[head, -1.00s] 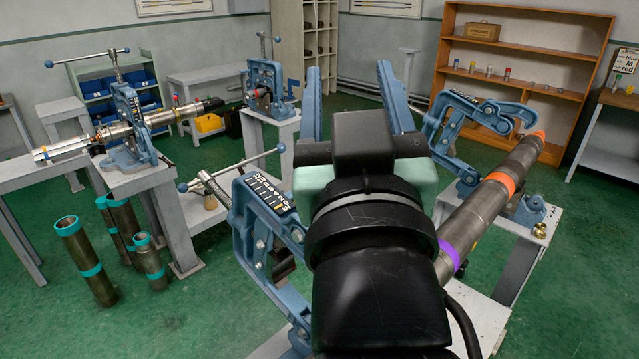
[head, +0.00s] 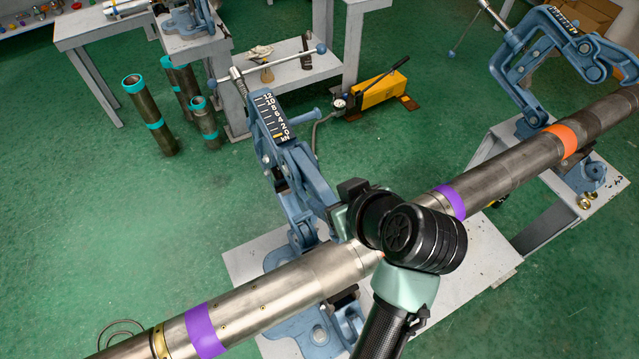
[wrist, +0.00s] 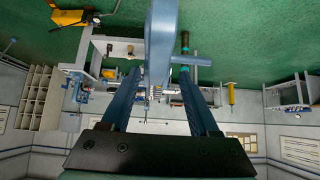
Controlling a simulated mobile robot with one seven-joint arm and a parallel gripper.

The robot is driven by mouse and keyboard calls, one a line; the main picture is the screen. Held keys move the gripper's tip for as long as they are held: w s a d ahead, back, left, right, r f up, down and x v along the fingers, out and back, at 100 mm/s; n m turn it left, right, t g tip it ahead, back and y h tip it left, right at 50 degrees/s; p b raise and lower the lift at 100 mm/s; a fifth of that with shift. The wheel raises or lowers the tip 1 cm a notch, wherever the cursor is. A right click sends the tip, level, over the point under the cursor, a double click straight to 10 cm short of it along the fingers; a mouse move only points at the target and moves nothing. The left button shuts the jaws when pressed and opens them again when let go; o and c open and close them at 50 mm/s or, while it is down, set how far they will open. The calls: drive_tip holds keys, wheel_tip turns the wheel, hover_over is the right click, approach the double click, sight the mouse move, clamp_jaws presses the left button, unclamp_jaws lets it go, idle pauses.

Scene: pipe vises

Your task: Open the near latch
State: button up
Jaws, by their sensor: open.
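The near vise (head: 285,150) is blue, with a numbered scale plate (head: 272,115) and a long bar handle (head: 270,62). Its raised frame stands at the far side of the long steel pipe (head: 320,272). I cannot single out its latch; my arm covers part of the vise. In the wrist view my gripper (wrist: 160,75) is open, its two blue fingers apart. A blue vise part (wrist: 161,35) shows between and beyond the fingers; contact cannot be told. In the head view my wrist is over the pipe and hides the fingertips.
The pipe, with purple (head: 205,330) and orange (head: 562,140) bands, runs diagonally to the far vise (head: 545,50), whose frame is tilted up. Upright pipes (head: 150,115) and a yellow pump (head: 378,95) stand on the green floor beyond, which is otherwise mostly clear.

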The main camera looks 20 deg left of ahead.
sight(321, 191)
drive_tip(key=shift+p+x, duration=0.6)
drive_tip(key=shift+x, duration=2.6)
drive_tip(key=shift+w, duration=0.1)
clamp_jaws()
